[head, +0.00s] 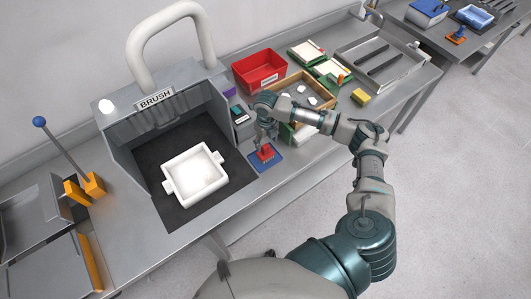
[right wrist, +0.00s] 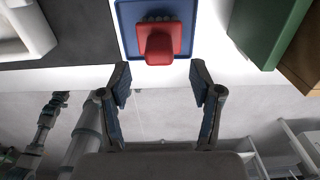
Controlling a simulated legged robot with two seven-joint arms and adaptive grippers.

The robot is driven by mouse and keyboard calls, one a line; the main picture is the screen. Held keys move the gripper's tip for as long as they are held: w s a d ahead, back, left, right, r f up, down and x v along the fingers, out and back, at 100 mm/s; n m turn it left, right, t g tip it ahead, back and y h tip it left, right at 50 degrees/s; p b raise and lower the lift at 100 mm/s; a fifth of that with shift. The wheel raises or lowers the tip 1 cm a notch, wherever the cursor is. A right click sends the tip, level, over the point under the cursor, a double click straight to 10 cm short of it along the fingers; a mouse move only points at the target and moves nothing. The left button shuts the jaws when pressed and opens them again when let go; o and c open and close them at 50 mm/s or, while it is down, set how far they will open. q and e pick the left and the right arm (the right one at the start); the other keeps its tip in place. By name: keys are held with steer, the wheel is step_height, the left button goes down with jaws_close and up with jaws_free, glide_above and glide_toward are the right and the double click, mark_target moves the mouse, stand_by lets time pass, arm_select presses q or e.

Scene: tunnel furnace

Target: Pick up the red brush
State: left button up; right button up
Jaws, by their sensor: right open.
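The red brush (head: 266,153) stands on a small blue mat (head: 268,164) at the table's front, right of the brush booth. In the right wrist view the brush (right wrist: 160,46) shows its red handle over a wider red base, with dark bristles partly visible, on the blue mat (right wrist: 126,22). My right gripper (head: 261,140) is over the brush in the head view and partly hides it. In the right wrist view my right gripper (right wrist: 162,82) is open, with a finger on each side and nothing between the tips; the brush is just beyond them. My left gripper is not in view.
Clear tabletop lies in front.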

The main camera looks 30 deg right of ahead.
mark_target(266, 145)
steer(key=f, duration=0.6)
steer(key=shift+w+f+p, duration=0.2)
steer(key=shift+f+p, duration=0.1)
steer(key=shift+p, duration=0.05)
jaws_close()
